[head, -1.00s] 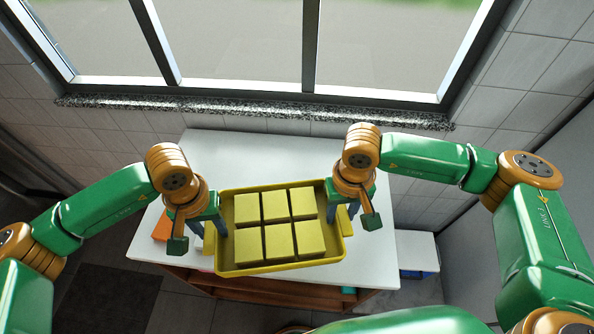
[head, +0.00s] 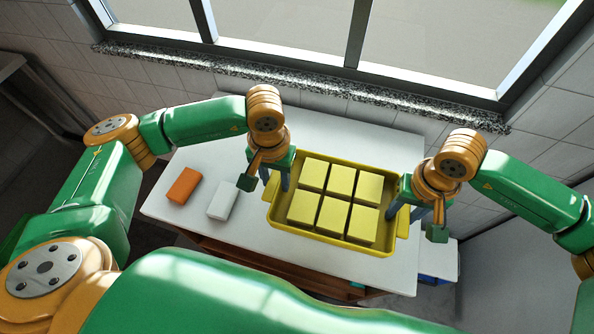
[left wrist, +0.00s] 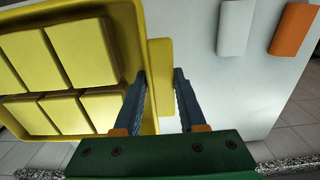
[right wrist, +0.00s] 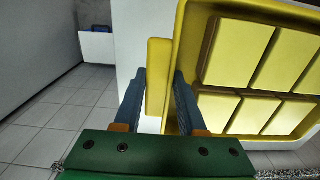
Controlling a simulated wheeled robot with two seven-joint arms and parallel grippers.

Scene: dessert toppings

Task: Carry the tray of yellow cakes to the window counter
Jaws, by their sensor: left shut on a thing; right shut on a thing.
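The yellow tray (head: 335,241) holds several yellow cakes (head: 341,179) in two rows, all lying flat. It is over the right part of the white-topped window counter (head: 300,125); I cannot tell whether its base touches the top. My left gripper (head: 275,187) is shut on the tray's left handle, and the left wrist view shows its fingers on either side of that handle (left wrist: 159,60). My right gripper (head: 399,209) is shut on the right handle, which shows between its fingers in the right wrist view (right wrist: 157,75). The tray looks about level.
An orange block (head: 184,186) and a white block (head: 222,201) lie on the counter's left part. The window sill (head: 300,88) and tiled wall run behind the counter. A white box with blue (head: 438,262) stands low beyond the counter's right end.

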